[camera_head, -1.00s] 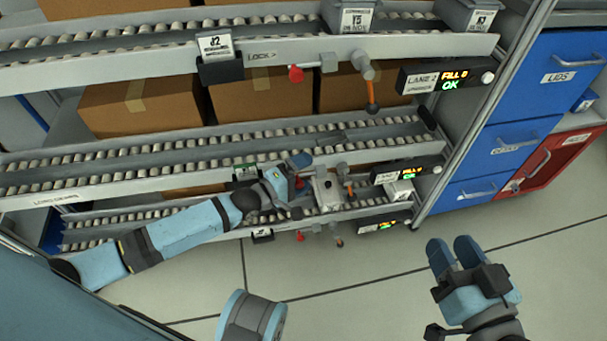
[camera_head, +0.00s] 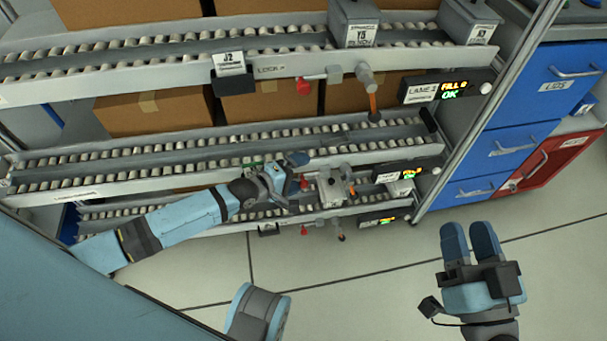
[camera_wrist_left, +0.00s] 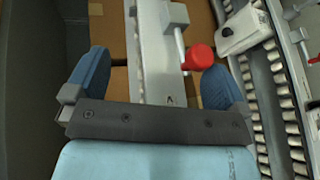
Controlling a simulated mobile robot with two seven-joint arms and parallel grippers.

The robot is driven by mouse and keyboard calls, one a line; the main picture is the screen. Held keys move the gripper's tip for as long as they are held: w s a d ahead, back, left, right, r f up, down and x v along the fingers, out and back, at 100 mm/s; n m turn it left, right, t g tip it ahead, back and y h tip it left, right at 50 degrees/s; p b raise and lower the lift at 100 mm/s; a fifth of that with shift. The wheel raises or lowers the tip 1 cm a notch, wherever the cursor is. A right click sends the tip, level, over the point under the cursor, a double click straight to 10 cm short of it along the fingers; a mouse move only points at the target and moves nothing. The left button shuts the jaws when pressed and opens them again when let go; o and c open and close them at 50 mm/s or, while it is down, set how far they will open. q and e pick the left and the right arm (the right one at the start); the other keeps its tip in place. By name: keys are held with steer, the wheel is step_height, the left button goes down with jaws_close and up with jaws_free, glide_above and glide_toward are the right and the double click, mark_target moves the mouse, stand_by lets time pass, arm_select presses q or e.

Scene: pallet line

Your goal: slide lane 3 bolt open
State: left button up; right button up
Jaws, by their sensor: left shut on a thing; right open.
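My left gripper (camera_head: 292,170) is at the front of the middle rack level, near a red knob (camera_head: 304,184). In the left wrist view a red knob (camera_wrist_left: 199,58) on a thin grey rod lies against the right finger of the left gripper (camera_wrist_left: 155,80), beside a pale rail (camera_wrist_left: 158,60). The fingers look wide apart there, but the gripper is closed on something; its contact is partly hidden. Another red knob (camera_head: 304,230) shows at the lowest level, and one (camera_head: 303,87) at the top level. My right gripper (camera_head: 472,240) is open and empty above the floor.
Roller lanes carry grey bins (camera_head: 355,25) at the top right. A handle with an orange grip (camera_head: 374,100) hangs from the top rail. Lit lane panels (camera_head: 445,91) sit at the right ends. Blue drawers (camera_head: 560,75) and a red cabinet (camera_head: 547,165) stand right; the floor in front is clear.

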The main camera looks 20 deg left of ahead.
arm_select(q)
steer(key=shift+w+a+r, duration=0.15)
steer(key=shift+w+r, duration=0.05)
steer(key=shift+r, duration=0.8)
steer(key=shift+s+a+r, duration=0.2)
steer(key=shift+s+r, duration=0.05)
steer(key=shift+s, duration=0.45)
steer(key=c, duration=0.6)
steer(key=shift+s+a+f+p, duration=0.2)
steer(key=shift+s+a+p, duration=0.6)
steer(key=shift+s+a, duration=0.95)
steer(key=shift+s+a+f+p, duration=0.25)
steer(key=shift+s+a+p, duration=0.65)
steer(key=shift+s, duration=1.6)
steer(key=shift+s+a+f+p, duration=0.2)
steer(key=shift+s+a+p, duration=0.55)
steer(key=shift+s+a, duration=1)
arm_select(e)
step_height(320, 180, up, 6)
steer(key=shift+s+d, duration=0.15)
steer(key=shift+s, duration=0.25)
arm_select(q)
steer(key=shift+s+d, duration=0.35)
steer(key=shift+d, duration=0.05)
arm_select(e)
steer(key=shift+r, duration=0.15)
steer(key=shift+r, duration=0.1)
